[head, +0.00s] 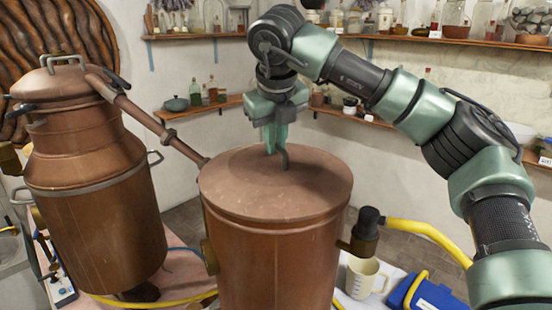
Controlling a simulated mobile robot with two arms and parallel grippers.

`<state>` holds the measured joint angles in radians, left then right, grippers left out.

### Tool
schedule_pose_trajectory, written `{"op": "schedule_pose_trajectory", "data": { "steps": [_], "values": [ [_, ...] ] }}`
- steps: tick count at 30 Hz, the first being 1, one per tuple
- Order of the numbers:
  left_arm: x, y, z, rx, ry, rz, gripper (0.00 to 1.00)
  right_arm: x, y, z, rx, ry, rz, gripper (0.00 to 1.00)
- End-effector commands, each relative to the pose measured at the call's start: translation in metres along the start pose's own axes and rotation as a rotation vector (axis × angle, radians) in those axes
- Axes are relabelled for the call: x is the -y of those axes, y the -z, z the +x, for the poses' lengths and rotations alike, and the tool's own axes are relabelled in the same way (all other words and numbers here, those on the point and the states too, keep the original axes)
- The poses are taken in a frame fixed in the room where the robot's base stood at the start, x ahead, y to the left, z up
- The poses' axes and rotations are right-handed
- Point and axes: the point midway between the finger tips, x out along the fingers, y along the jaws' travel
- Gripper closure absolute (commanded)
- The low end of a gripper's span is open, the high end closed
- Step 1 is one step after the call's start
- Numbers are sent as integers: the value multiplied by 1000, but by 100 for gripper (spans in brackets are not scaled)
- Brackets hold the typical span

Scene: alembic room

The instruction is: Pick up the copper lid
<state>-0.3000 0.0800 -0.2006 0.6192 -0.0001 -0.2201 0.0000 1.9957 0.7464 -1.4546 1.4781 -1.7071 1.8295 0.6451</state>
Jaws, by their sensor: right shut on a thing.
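My left gripper is not in the head view.
A taller copper still (90,200) stands left, its pipe (150,120) sloping down to the vessel's rim. A yellow hose (430,232) joins a fitting at right. Shelves with bottles line the walls.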

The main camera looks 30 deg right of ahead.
Motion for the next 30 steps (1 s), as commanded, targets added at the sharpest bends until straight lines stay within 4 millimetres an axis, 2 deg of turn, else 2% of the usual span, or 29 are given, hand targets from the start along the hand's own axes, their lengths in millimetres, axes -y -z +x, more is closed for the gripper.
{"op": "schedule_pose_trajectory", "data": {
  "steps": [5, 11, 22, 30],
  "values": [
    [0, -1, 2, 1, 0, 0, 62, 1, -2, -4, 0, 1, 1, 100],
    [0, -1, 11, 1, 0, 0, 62, 5, -12, -27, 4, -1, 3, 100],
    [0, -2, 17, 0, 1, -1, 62, 22, -45, -110, 4, -1, 3, 100],
    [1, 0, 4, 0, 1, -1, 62, 33, -65, -157, 2, 1, 2, 100]
  ]
}}
